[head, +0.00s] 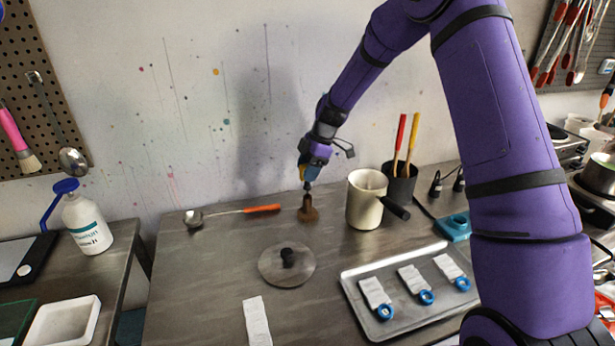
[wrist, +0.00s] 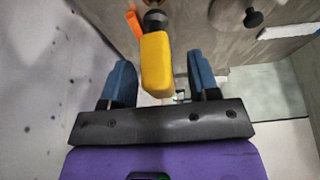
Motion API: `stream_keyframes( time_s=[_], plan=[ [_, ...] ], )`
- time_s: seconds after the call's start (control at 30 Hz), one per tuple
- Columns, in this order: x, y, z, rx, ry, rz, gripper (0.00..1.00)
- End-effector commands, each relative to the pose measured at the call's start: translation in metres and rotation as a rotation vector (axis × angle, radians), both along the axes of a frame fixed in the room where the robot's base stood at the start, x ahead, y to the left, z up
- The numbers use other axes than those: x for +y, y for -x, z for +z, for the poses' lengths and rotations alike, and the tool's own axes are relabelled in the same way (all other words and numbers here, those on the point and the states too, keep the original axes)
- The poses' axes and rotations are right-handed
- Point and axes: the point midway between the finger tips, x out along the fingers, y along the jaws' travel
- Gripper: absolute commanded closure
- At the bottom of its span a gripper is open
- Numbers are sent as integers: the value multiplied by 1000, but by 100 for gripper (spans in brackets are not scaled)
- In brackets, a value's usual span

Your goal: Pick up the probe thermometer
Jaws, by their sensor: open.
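The probe thermometer (wrist: 156,62) appears as a yellow, block-shaped body with a dark end. In the wrist view it lies between the two blue fingers of my gripper (wrist: 160,78), with a visible gap on each side. In the head view my gripper (head: 309,172) points down over a small brown stand (head: 308,213) near the back of the metal bench. A bit of yellow shows at the fingers there, with a dark piece below it reaching the stand. My gripper is open. The probe's lower part is mostly hidden.
A cream pot (head: 364,203) with a dark handle stands just right of the stand. A ladle (head: 228,213) with an orange handle lies to its left. A round lid (head: 286,266) with a black knob lies in front. A metal tray (head: 358,287) is front right.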

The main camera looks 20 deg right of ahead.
Motion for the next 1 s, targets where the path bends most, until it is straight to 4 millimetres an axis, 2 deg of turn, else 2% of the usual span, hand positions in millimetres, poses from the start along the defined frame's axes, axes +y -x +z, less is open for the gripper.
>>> stream_keyframes(
  time_s=[0.1, 0.33, 0.37, 0.57, 0.6, 0.87, 1.0],
  plan=[
    [6, 0, -12, 1, -2, 0, 45],
    [7, 0, -14, -1, -2, 0, 45],
    [7, 0, -14, -1, -2, 0, 49],
    [7, 0, -14, -1, -2, 0, 95],
    [7, 0, -14, -1, -2, 0, 98],
    [7, 0, -12, -2, -2, -1, 99],
    [7, -1, 1, -5, -1, 0, 99]
  ],
)
